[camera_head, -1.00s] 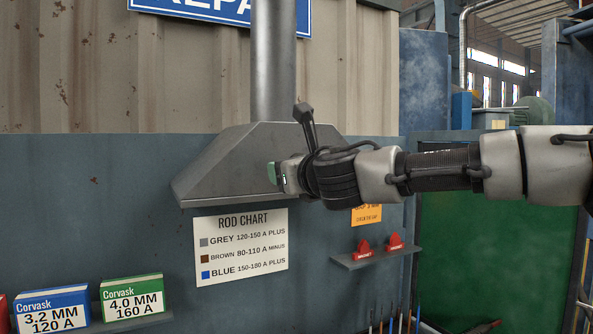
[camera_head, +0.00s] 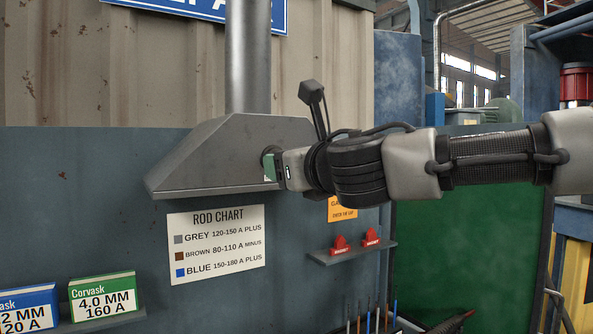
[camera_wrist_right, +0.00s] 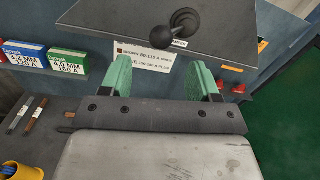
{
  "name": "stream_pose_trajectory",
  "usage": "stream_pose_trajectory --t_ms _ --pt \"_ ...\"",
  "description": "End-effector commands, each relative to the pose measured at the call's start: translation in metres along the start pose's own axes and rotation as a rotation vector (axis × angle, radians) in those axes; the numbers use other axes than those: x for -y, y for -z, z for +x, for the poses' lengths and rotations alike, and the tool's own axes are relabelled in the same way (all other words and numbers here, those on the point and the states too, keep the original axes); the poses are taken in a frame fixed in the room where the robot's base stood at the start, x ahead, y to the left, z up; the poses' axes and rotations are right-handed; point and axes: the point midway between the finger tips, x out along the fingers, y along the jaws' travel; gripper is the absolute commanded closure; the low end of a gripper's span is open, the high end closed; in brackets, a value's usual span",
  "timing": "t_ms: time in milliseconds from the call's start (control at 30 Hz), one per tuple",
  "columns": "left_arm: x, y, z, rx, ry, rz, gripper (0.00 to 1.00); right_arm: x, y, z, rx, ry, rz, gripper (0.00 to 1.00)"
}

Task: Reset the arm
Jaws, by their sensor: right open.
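My right gripper (camera_head: 271,166) comes in from the right in the head view, with its green fingertip in front of the right part of the grey fume hood (camera_head: 205,155). In the wrist view the right gripper (camera_wrist_right: 161,78) has its two green fingers spread wide, with nothing between them. A black ball-ended knob (camera_wrist_right: 182,24) stands on the dark hood face beyond the fingers, apart from them. In the head view the gripper largely hides this spot. My left gripper is not in view.
A rod chart (camera_head: 216,244) hangs below the hood. Rod boxes (camera_head: 103,297) stand on a shelf at lower left. Red magnets (camera_head: 340,245) sit on a small shelf at right, above several upright rods (camera_head: 367,318). A green panel (camera_head: 465,240) is behind my arm.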

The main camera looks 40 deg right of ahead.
Motion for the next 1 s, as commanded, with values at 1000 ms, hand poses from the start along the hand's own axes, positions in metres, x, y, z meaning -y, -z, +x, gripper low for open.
stream_pose_trajectory --t_ms 1000 --pt "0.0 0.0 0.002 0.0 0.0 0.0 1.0 0.02 0.068 0.005 -0.089 0.01 0.228 0.39"
